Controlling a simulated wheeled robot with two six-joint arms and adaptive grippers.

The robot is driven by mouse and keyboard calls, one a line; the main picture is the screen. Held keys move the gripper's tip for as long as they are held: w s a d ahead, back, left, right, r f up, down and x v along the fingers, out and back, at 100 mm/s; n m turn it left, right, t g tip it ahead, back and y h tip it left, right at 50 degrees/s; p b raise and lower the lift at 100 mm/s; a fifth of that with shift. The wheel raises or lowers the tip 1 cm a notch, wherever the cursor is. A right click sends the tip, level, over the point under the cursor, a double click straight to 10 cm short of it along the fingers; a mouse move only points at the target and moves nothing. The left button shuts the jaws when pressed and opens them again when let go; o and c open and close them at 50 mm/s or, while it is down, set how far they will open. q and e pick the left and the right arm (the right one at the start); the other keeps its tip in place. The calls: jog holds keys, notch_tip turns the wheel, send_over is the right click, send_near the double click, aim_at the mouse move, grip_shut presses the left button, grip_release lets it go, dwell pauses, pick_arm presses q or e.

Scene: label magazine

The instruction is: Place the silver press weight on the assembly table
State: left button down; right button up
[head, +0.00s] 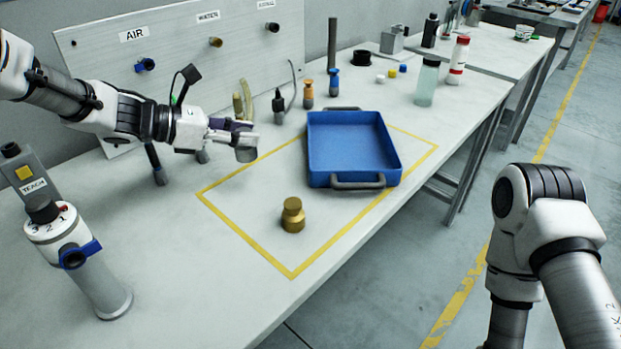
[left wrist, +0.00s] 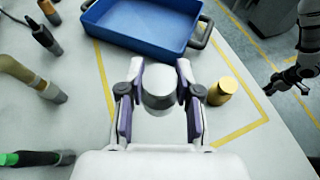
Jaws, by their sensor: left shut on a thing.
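The silver press weight (left wrist: 158,88) is a short grey cylinder between the fingers of my left gripper (left wrist: 160,108) in the left wrist view. My left gripper (head: 232,136) is shut on it, and the weight (head: 245,153) shows at the fingertips in the head view. It is held over the assembly table (head: 240,290), near the left line of the yellow outline. Whether its underside touches the tabletop is hard to tell. My right gripper (left wrist: 286,80) shows small and dark at the right edge of the left wrist view, its opening unclear.
A blue tray (head: 357,184) with grey handles stands inside the yellow outline (head: 242,237). A brass weight (head: 293,217) stands in front of it. Several tools and hoses stand near the back panel (head: 185,45). A teach post (head: 92,275) is at left.

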pick_arm(q)
notch_tip(320, 180, down, 9)
jog(key=shift+s+f+b, duration=0.1)
jog(key=shift+b, duration=0.25)
jog(key=shift+f, duration=0.1)
jog(key=c, duration=0.8)
grip_release()
jog(key=shift+r, duration=0.3)
jog(key=p+v, duration=0.2)
jog(key=v, duration=1)
